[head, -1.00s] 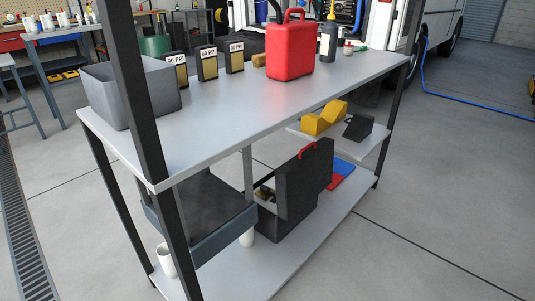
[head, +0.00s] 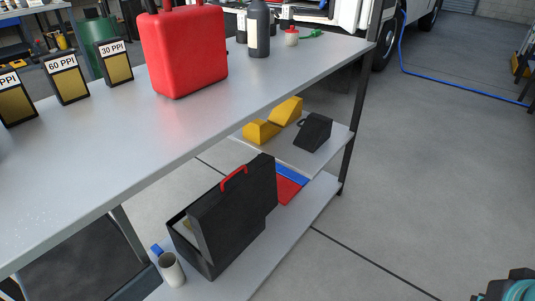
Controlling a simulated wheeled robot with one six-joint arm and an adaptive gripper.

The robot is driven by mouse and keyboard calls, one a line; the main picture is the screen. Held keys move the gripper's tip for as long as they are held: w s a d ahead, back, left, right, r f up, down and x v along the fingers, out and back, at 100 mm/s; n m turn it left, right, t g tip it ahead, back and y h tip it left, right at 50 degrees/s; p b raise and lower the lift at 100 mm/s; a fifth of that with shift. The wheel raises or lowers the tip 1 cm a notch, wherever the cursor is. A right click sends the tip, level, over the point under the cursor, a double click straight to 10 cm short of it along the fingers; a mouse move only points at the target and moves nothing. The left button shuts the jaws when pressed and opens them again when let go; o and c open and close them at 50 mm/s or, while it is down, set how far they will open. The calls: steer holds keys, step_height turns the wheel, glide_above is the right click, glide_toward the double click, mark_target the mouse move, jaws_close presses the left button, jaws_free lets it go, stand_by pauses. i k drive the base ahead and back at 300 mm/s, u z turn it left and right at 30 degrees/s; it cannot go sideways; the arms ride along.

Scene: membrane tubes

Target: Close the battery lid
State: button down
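A black box (head: 206,263) stands on the lower shelf, and I take it to be the battery box. Its black lid (head: 246,205) stands up, open, along the box's right side, with a red handle (head: 233,177) at its top edge. A strip of the inside shows at the left; the contents are mostly hidden by the lid.
A white cup (head: 171,270) stands left of the box. Red and blue flat pieces (head: 290,186) lie to its right. Yellow blocks (head: 262,131) and a black wedge (head: 313,132) sit on a middle shelf. A red canister (head: 184,52) stands on the tabletop (head: 105,165). The floor at right is open.

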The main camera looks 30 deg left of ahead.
mark_target(219, 221)
steer(key=i, duration=3.5)
steer(key=u, duration=4.05)
